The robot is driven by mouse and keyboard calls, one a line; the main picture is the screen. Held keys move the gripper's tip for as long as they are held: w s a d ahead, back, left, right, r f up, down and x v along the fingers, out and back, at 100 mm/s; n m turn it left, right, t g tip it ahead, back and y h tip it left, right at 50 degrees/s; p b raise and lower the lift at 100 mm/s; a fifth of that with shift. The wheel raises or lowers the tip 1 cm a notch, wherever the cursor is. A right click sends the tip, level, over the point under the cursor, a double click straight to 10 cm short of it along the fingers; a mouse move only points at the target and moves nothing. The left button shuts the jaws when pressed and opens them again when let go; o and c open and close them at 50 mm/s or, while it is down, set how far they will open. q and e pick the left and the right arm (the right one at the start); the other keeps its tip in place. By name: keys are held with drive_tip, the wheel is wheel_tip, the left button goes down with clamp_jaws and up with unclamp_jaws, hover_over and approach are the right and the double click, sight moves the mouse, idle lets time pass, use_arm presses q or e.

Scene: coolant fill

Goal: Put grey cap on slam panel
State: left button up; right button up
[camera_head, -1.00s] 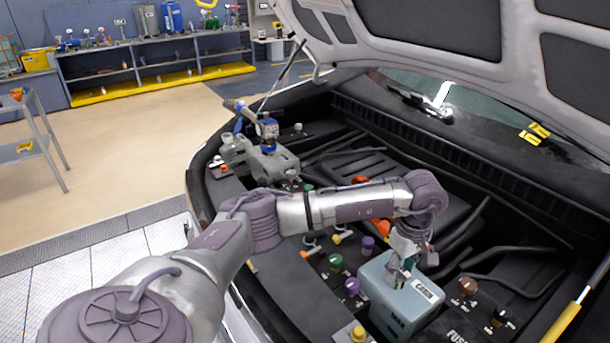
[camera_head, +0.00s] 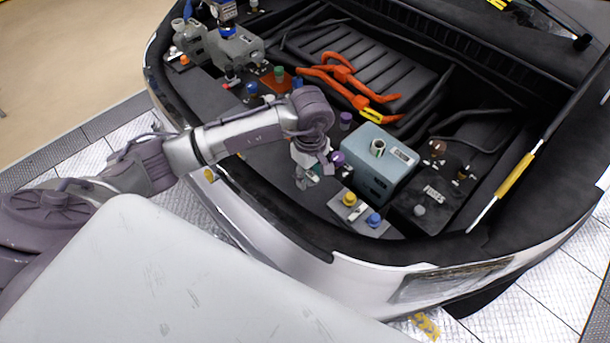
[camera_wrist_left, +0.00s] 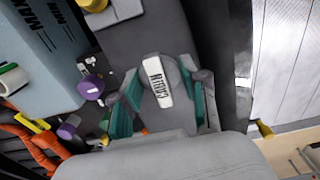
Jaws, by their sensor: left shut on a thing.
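My left gripper (camera_head: 312,177) hangs over the dark slam panel (camera_head: 290,205) at the front of the engine bay. In the left wrist view the teal fingers of the left gripper (camera_wrist_left: 165,95) are closed around the round grey cap (camera_wrist_left: 173,72), which bears a white label. The slam panel (camera_wrist_left: 155,35) lies behind the cap; I cannot tell whether they touch. In the head view the cap is not clear among the fingers. The blue-grey tank (camera_head: 365,185) stands right of the gripper with its filler neck (camera_head: 377,148) uncovered. My right gripper is not in view.
A purple cap (camera_head: 338,158) is close to the gripper. A grey plate (camera_head: 378,230) with a yellow cap (camera_head: 349,199) and a blue cap (camera_head: 374,220) lies to the right. Orange cables (camera_head: 345,85) run behind. The panel's front strip left of the plate looks clear.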

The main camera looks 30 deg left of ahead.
sight(307, 192)
use_arm(q)
drive_tip(key=shift+a+f, duration=0.2)
drive_tip(key=shift+a, duration=0.15)
drive_tip(key=shift+f, duration=0.25)
wheel_tip(307, 192, down, 3)
drive_tip(key=shift+f+p, duration=0.15)
drive_tip(key=shift+p, duration=0.75)
drive_tip(key=shift+f, duration=0.2)
drive_tip(key=shift+f+b, duration=0.25)
drive_tip(key=shift+b, duration=0.05)
drive_tip(key=o, duration=0.9)
drive_tip(key=shift+r, duration=0.1)
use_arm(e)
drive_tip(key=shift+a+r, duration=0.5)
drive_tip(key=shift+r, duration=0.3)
use_arm(q)
drive_tip(key=shift+r, duration=0.1)
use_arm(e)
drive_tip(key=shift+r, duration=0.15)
